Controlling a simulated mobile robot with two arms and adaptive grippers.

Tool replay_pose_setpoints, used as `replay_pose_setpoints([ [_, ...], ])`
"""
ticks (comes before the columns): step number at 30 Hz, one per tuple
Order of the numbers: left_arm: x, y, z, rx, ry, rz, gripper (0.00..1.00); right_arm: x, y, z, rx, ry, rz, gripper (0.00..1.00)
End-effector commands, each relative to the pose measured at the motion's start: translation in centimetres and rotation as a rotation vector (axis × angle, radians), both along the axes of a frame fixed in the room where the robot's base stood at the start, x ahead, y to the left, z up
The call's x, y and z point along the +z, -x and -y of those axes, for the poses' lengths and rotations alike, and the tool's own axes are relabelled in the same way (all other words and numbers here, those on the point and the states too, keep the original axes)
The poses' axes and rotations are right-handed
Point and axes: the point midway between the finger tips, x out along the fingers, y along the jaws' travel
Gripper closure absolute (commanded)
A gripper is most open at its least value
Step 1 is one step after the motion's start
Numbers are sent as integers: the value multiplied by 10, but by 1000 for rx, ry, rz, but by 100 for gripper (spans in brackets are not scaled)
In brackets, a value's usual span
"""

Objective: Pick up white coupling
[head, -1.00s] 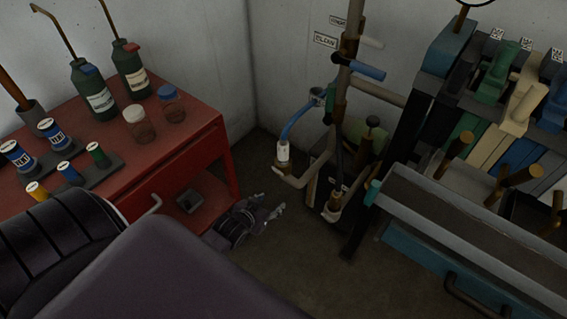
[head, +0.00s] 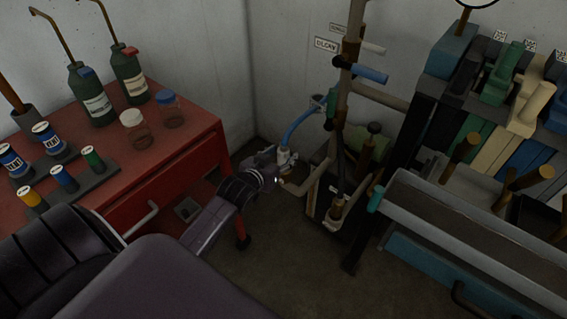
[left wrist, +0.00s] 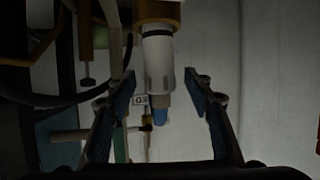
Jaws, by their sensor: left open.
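The white coupling (head: 284,157) sits at the lower end of a blue hose (head: 300,126) beside the pipe stand, partly hidden by my left gripper in the head view. My left gripper (head: 276,163) is right at the coupling, on its left side. In the left wrist view the white coupling (left wrist: 158,65), with a dark ring and a blue end, stands between the two fingers of the open left gripper (left wrist: 160,92). A gap shows on each side of it. My right gripper is not in view.
A red cabinet (head: 165,165) with bottles and jars stands at left. The pipe stand (head: 342,120) with a blue-handled lever (head: 370,74) is just right of the coupling. A rack of coloured blocks and a grey trough (head: 470,235) fill the right side.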

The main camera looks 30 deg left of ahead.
Motion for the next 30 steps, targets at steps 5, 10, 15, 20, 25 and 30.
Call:
replay_pose_setpoints([
  [5, -7, -14, -2, -1, 0, -1, 53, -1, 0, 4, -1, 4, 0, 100],
  [10, -8, -16, -2, -1, 0, -1, 53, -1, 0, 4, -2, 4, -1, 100],
  [15, -8, -16, -2, -1, 0, -1, 59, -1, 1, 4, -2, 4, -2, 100],
  [20, -8, -16, -2, -1, 0, -1, 77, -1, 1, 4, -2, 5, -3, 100],
  [25, -8, -16, -2, -1, 1, -2, 96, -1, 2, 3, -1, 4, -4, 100],
  [30, -7, -16, -2, -1, -1, 2, 100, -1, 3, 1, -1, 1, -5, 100],
])
